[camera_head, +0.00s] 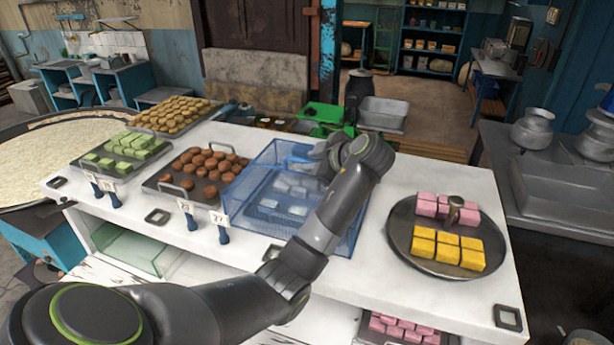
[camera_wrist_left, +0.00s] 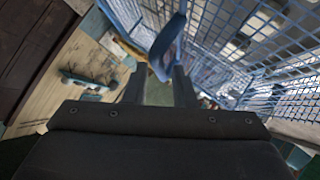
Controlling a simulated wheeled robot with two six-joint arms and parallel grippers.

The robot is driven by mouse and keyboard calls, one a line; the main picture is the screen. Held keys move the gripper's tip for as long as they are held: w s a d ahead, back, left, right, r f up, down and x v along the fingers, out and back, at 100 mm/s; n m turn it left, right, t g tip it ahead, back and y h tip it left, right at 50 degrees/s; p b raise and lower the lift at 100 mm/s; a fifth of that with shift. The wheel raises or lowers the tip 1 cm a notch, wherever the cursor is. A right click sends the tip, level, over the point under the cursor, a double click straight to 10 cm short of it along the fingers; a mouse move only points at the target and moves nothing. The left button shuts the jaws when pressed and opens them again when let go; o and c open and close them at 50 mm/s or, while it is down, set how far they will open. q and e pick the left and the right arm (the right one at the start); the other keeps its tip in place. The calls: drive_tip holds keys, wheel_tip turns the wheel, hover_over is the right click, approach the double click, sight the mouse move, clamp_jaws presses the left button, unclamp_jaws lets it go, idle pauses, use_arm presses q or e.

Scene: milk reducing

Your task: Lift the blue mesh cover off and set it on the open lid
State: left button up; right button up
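The blue mesh cover (camera_head: 256,180) stands on the white counter as a see-through box over pale blocks; its mesh also fills the right of the left wrist view (camera_wrist_left: 238,40). My left gripper (camera_head: 318,158) is at the cover's upper back right, partly hidden by my own arm. In the left wrist view its two fingers (camera_wrist_left: 158,88) are apart with a gap between them. A blue bar, perhaps a handle (camera_wrist_left: 168,48), shows by the right fingertip; I cannot tell if they touch. I cannot clearly identify the open lid. My right gripper is not in view.
A round metal tray (camera_head: 400,254) with pink and yellow blocks stands right of the cover. Trays of brown sweets (camera_head: 205,165) and green blocks (camera_head: 125,152) stand left. Green items (camera_head: 322,112) and a metal basin (camera_head: 384,112) are behind. Bare counter (camera_head: 410,175) lies at right.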

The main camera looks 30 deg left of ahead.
sight(285, 159)
use_arm(q)
drive_tip(key=shift+p+x, duration=0.5)
drive_tip(key=shift+x, duration=0.9)
drive_tip(key=shift+s, duration=0.1)
clamp_jaws()
